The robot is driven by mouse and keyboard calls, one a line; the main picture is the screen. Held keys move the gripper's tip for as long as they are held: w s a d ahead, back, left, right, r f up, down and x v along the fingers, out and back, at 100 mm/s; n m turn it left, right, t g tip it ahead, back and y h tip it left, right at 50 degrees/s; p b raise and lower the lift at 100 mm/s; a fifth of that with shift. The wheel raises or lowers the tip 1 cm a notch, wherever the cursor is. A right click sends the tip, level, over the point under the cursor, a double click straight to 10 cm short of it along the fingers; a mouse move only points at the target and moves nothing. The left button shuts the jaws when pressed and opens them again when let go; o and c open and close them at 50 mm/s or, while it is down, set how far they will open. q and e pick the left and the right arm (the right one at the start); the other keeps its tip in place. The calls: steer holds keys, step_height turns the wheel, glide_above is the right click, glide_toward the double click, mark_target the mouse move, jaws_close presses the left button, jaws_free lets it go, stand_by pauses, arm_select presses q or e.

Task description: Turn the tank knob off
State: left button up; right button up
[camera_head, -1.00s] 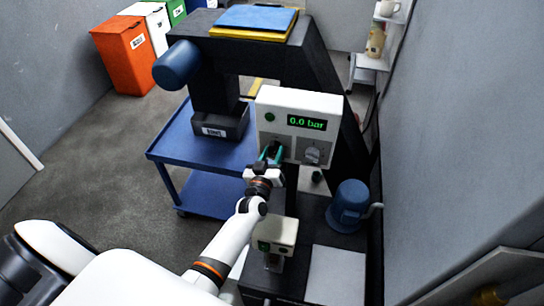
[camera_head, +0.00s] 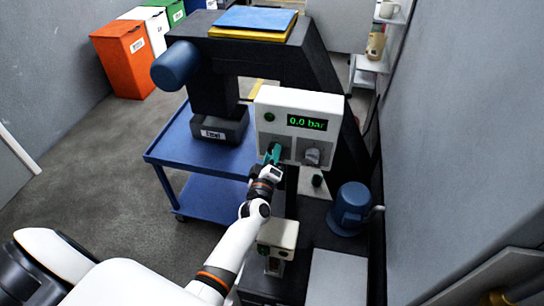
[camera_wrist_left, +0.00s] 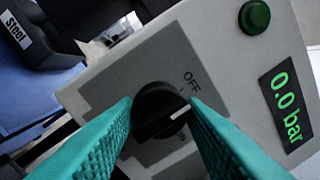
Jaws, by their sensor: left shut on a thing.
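A pale control panel (camera_head: 298,104) with a green "0.0 bar" display (camera_head: 306,122) carries two knobs side by side. My left gripper (camera_head: 271,153) is at the left knob and mostly hides it in the head view. In the left wrist view its teal fingers are shut on this black knob (camera_wrist_left: 153,118), one on each side. The knob's white mark points right and slightly up, below the "OFF" lettering (camera_wrist_left: 190,81). A lower label is partly hidden by a finger. The other knob (camera_head: 312,156) is grey and free. No tank name is readable. My right gripper is out of view.
A green button (camera_head: 269,117) sits on the panel's upper left. A blue cart (camera_head: 185,150) is left of the panel, and a blue motor-like cylinder (camera_head: 350,207) is to the right.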

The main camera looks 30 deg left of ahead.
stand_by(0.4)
arm_select(q)
steer(key=o, duration=1)
steer(key=shift+s, duration=0.1)
steer(key=b+v, duration=0.2)
steer(key=v, duration=1)
steer(key=shift+f, duration=0.1)
